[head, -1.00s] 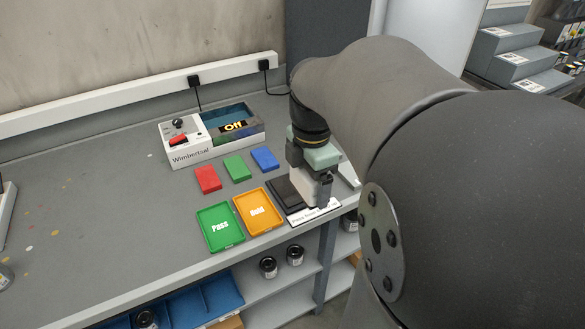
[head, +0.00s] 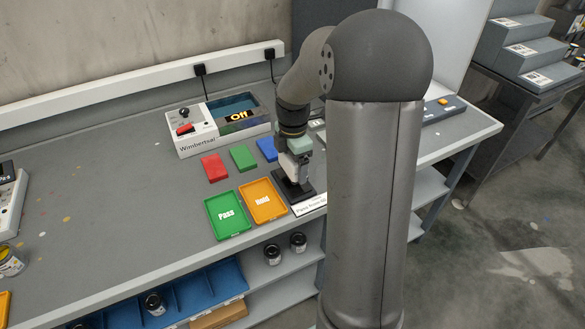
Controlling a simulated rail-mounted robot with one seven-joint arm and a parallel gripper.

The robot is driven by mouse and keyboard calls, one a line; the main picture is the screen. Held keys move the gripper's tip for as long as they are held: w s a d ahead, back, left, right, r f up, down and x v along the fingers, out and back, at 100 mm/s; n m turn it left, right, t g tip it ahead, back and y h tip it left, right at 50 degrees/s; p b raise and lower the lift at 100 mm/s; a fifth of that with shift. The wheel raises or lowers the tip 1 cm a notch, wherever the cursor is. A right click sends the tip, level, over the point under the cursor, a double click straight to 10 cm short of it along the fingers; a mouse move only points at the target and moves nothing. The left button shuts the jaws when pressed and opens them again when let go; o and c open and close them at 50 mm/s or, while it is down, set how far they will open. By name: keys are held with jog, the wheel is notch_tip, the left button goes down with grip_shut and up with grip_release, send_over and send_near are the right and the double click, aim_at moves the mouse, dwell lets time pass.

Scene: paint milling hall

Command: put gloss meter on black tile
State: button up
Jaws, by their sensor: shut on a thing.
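My gripper (head: 294,158) is above the bench, right of the orange tray, with its fingers pointing down. The gloss meter overlaps the tile in the head view. I cannot tell whether its underside touches the tile.
A green Pass tray (head: 227,216) and an orange Hold tray (head: 263,202) lie to the left. Red (head: 214,168), green (head: 243,157) and blue (head: 266,149) blocks lie behind them. A white Wimbertsal box (head: 196,141) stands at the back. The bench's left part is mostly clear.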

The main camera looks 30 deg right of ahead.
jog(key=shift+f, duration=1.5)
jog(key=shift+f, duration=0.1)
jog(key=shift+f, duration=0.15)
jog(key=o, duration=1.1)
jog(key=shift+o, duration=0.2)
notch_tip(320, 180, up, 12)
jog(key=shift+r, duration=0.1)
jog(key=s+a+f+m, duration=0.2)
jog(key=s+a+m, duration=0.5)
jog(key=s+m, duration=0.2)
jog(key=s+a+f+m, duration=0.2)
jog(key=s+a+m, duration=0.5)
jog(key=s, duration=0.6)
jog(key=shift+a+f+m, duration=0.15)
jog(key=shift+f+m, duration=0.15)
jog(key=shift+m, duration=0.6)
jog(key=shift+s, duration=0.1)
